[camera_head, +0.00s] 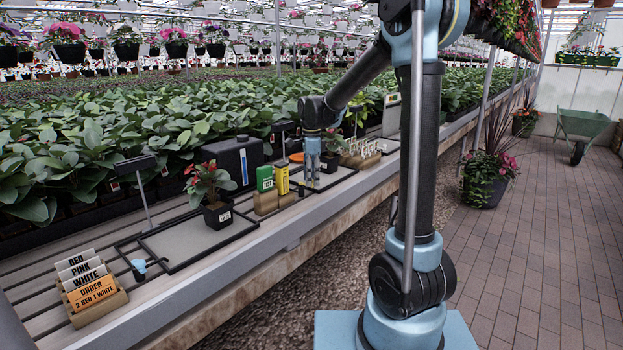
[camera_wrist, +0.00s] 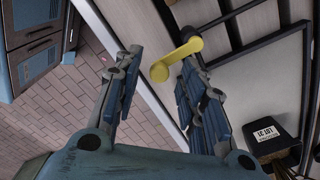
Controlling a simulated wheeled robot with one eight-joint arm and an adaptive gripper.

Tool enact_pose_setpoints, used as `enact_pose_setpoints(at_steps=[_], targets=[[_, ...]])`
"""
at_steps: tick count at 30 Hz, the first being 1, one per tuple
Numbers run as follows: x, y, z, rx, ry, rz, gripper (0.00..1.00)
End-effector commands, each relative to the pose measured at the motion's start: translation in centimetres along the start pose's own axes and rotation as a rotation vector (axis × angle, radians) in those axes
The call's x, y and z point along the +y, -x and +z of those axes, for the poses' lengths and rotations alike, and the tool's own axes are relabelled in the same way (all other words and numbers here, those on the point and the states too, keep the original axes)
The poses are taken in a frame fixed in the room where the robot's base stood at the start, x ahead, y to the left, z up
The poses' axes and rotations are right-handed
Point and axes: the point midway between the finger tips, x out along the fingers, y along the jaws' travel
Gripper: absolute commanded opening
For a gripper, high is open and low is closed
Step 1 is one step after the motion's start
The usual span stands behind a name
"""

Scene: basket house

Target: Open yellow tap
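The yellow tap (camera_wrist: 175,60) shows in the wrist view as a yellow lever with two rounded ends, beside the edge of a black-framed tray. My gripper (camera_wrist: 160,64) is open, its two blue-padded fingers apart on either side of the tap's near end. I cannot tell whether either finger touches it. In the head view, my gripper (camera_head: 313,181) points down at the bench beside the right-hand tray. The yellow tap cannot be made out there.
A blue tap (camera_head: 139,268) stands by the left tray (camera_head: 190,241). A potted red-flowered plant (camera_head: 209,192), green box (camera_head: 265,179) and yellow box (camera_head: 282,180) stand left of my gripper. Another potted plant (camera_head: 331,151) is close beside it. A wooden order-card holder (camera_head: 92,305) sits at front left.

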Motion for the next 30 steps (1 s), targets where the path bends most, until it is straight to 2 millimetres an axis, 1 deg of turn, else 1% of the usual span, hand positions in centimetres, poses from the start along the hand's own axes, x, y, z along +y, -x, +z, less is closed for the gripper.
enact_pose_setpoints(at_steps=[6,7,8,9,12,23,30], targets=[[0.00,-0.03,0.00,0.000,0.000,0.000,0.38],[0.00,-0.03,0.00,0.000,0.000,0.000,0.35],[0.00,-0.03,0.00,0.000,0.000,0.000,0.29],[0.01,-0.03,0.00,0.000,0.000,0.000,0.20],[0.01,-0.02,0.00,0.000,0.000,0.000,0.00],[-0.11,-0.01,-0.07,0.000,0.023,0.000,0.00],[-0.57,0.00,-0.46,-0.001,0.137,-0.001,0.00]])
